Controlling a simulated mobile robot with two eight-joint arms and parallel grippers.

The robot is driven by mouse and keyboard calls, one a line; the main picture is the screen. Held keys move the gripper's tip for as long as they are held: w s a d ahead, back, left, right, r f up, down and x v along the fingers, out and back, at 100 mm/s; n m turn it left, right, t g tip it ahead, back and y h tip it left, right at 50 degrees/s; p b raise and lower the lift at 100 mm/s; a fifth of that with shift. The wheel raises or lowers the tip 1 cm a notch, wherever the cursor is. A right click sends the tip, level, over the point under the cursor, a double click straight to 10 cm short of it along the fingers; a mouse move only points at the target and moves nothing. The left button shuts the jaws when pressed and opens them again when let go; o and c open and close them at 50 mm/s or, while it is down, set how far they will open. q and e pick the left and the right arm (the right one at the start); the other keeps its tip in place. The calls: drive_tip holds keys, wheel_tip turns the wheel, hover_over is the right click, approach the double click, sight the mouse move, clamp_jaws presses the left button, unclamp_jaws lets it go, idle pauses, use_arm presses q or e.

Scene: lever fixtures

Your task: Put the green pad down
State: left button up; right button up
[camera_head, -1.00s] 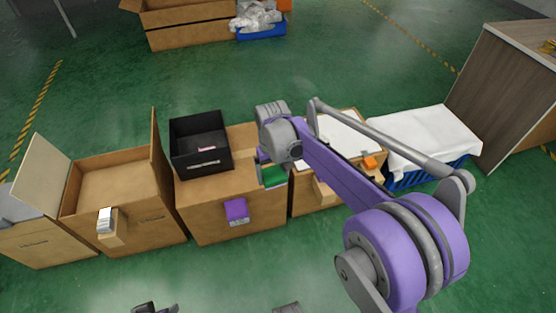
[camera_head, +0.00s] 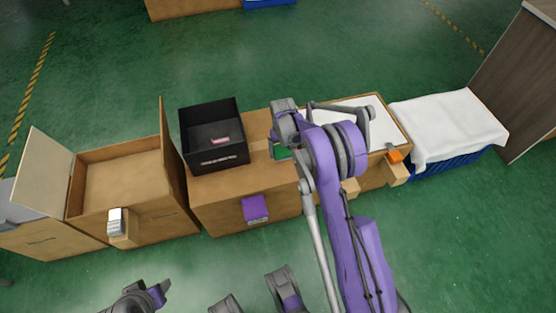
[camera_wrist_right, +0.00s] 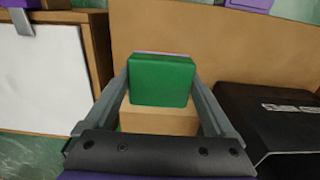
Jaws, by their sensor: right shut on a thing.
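The green pad (camera_wrist_right: 162,80) stands between the two fingers of my right gripper (camera_wrist_right: 163,88) in the right wrist view, and the gripper is shut on it. A tan block (camera_wrist_right: 160,121) shows just below the pad. In the head view only a sliver of the green pad (camera_head: 281,152) shows beside my right wrist, over the middle box (camera_head: 225,195), right of the black bin (camera_head: 213,138). I cannot tell whether the pad touches the box top. My left gripper (camera_head: 148,292) is low at the bottom edge, partly cut off, its jaws unclear.
A purple pad (camera_head: 255,208) is on the middle box's front. An open box (camera_head: 120,182) stands left, with a white-topped block (camera_head: 116,221). Right are a white panel (camera_head: 350,118), an orange block (camera_head: 395,157) and a cloth-covered blue crate (camera_head: 450,167).

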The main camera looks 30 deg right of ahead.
sight(281, 165)
wheel_tip(281, 165, down, 7)
drive_tip(key=shift+f+b, duration=0.2)
drive_tip(key=shift+b, duration=0.4)
drive_tip(key=shift+f, duration=0.1)
drive_tip(key=shift+f, duration=0.15)
drive_tip(key=o, duration=1)
